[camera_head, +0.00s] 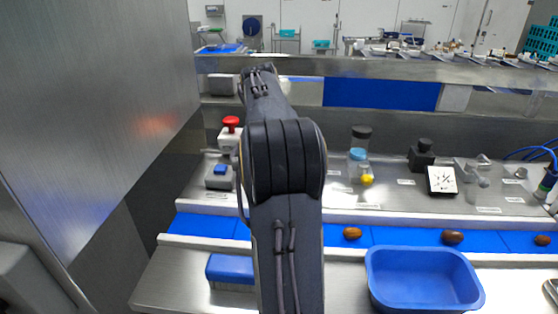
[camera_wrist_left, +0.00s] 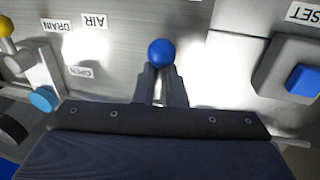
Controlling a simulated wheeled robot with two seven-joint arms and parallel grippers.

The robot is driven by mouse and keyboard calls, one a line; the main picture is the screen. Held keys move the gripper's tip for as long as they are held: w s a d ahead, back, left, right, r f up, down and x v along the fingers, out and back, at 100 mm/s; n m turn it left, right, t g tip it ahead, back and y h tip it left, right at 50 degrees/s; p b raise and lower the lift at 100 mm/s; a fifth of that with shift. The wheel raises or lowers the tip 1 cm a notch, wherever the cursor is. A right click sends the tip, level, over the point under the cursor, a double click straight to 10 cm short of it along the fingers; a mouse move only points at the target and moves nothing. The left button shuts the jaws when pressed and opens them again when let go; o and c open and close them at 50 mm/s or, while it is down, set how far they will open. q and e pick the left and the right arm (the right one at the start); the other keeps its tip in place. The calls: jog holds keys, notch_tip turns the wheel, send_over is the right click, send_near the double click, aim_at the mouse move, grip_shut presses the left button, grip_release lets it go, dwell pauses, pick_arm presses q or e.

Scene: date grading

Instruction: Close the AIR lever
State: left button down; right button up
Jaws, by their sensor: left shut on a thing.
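In the left wrist view a lever with a round blue knob (camera_wrist_left: 161,52) stands between my left gripper's fingers (camera_wrist_left: 160,85), near the label AIR (camera_wrist_left: 95,20). The two fingers are closed together on the lever just below the knob. A label reading OPEN (camera_wrist_left: 85,70) lies to its left. In the head view my left arm covers the middle of the panel, so the gripper and blue knob are hidden there. My right gripper is not in view.
A yellow knob (camera_wrist_left: 6,27) by the DRAIN label (camera_wrist_left: 57,25) is left of the gripper, and a blue button (camera_wrist_left: 303,80) is right. A red button (camera_head: 231,121) stands left of my arm. A blue bin (camera_head: 424,283) and dates on a blue belt (camera_head: 400,236) lie in front.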

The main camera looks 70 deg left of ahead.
pick_arm(q)
jog(key=c, duration=1.7)
grip_release()
jog(key=shift+s+d+f, duration=0.1)
jog(key=shift+d+f, duration=0.05)
jog(key=shift+f, duration=0.1)
jog(key=shift+c, duration=0.2)
jog(key=o, duration=0.4)
jog(key=shift+s+d+r, duration=0.1)
jog(key=shift+r, duration=0.05)
jog(key=shift+c, duration=0.2)
jog(key=shift+r, duration=0.15)
jog(key=shift+r, duration=0.3)
notch_tip(320, 180, up, 7)
jog(key=s, duration=0.1)
jog(key=shift+s+a, duration=0.15)
jog(key=shift+a, duration=0.2)
jog(key=shift+f, duration=0.1)
